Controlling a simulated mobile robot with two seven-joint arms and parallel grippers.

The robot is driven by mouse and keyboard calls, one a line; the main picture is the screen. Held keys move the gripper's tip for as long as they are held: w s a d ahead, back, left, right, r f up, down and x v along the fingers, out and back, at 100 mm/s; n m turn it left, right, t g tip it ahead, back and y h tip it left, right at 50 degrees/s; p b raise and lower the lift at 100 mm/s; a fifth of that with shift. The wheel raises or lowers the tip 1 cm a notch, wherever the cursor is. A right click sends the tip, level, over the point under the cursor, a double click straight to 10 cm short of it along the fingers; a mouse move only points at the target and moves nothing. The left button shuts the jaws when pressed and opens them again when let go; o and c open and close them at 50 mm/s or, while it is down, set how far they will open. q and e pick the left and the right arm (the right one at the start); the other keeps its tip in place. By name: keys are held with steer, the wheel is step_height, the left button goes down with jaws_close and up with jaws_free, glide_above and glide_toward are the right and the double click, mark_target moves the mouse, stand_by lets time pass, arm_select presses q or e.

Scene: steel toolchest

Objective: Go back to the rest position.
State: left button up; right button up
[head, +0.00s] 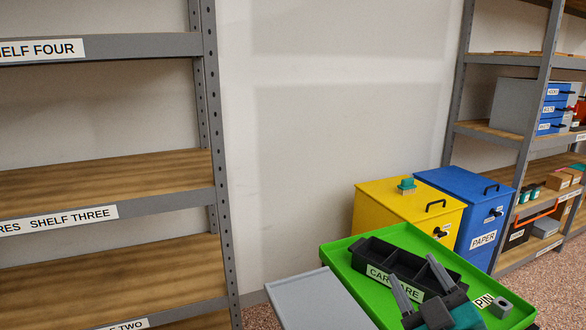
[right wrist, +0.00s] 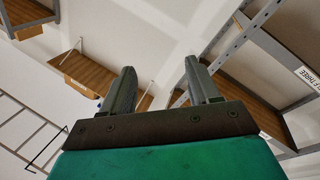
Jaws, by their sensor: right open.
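My right gripper (head: 412,268) is low in the head view, in front of a black carrier tray (head: 372,247) labelled "CAR…ARE", its middle letters hidden by a finger. The tray sits on a green tray (head: 340,255). The two fingers stand apart with nothing between them. In the right wrist view the same gripper (right wrist: 159,66) is open and empty, its fingers pointing up against the wall and shelves. Whether it touches the carrier tray I cannot tell. My left gripper is not in view.
A grey flat-topped surface (head: 312,300) adjoins the green tray's left. A grey block (head: 501,308) stands by the "PIN" label. Yellow (head: 395,205) and blue (head: 465,200) bins stand behind. Empty wooden shelves (head: 100,180) are left; a loaded rack (head: 530,150) is right.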

steer(key=s+d+f+m+g+h, duration=0.4)
steer(key=s+f+m+g, duration=0.2)
steer(key=s+f+g, duration=0.6)
steer(key=s+a+f+g+y, duration=0.2)
steer(key=s+a+f+g, duration=0.15)
steer(key=s+f, duration=0.65)
arm_select(q)
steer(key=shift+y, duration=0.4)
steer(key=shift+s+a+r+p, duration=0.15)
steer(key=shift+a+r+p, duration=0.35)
steer(key=shift+p, duration=0.55)
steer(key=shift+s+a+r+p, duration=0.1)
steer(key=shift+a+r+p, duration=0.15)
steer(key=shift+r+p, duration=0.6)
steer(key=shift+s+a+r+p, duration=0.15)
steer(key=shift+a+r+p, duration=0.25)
steer(key=shift+p, duration=0.8)
arm_select(e)
steer(key=w+a+f+t+y, duration=0.1)
steer(key=w+a+t+y, duration=0.1)
steer(key=w+t, duration=0.3)
steer(key=shift+w+a+t, duration=0.2)
steer(key=shift+w+t, duration=0.15)
steer(key=shift+t, duration=0.5)
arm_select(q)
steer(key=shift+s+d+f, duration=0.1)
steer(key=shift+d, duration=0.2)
arm_select(e)
steer(key=shift+d, duration=0.1)
